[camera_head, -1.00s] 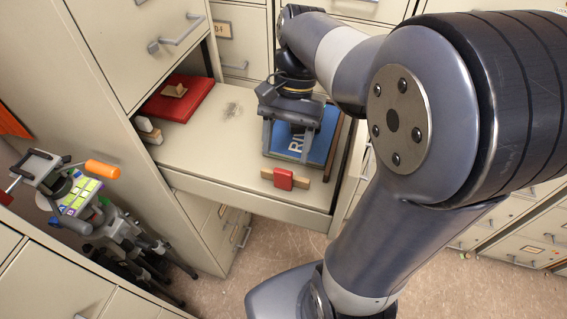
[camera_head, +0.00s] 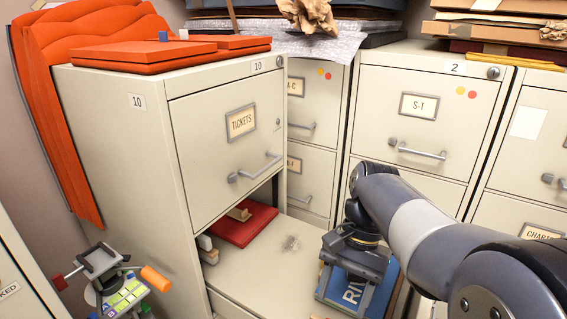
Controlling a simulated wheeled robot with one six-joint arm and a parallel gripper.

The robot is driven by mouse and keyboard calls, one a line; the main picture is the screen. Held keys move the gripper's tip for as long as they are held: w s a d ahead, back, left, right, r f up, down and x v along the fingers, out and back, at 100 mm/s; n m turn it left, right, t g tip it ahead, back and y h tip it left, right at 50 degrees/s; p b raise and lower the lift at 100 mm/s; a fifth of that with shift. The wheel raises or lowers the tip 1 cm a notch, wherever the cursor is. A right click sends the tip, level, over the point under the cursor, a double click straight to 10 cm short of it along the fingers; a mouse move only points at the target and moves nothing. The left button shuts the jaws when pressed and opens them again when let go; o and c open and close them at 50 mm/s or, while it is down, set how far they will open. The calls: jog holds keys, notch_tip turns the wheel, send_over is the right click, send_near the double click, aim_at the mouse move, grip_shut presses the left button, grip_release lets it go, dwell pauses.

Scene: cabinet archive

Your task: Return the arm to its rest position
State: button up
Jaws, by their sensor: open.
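My arm reaches in from the lower right, and my gripper (camera_head: 343,286) is at its far end, pointing down into the open drawer (camera_head: 262,282). The jaws are open, above or around a blue item with white lettering (camera_head: 386,295) in the drawer's right part. I cannot tell whether the fingers touch it. The fingertips are near the bottom of the view.
The open drawer also holds a red folder (camera_head: 240,224) with a wooden block on it. Cabinet S-T (camera_head: 412,120) stands behind my arm. A tripod-mounted device (camera_head: 122,289) is at lower left.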

jog(key=x, duration=0.7)
jog(key=shift+f, duration=0.35)
jog(key=shift+w+d, duration=0.2)
jog(key=shift+r, duration=0.15)
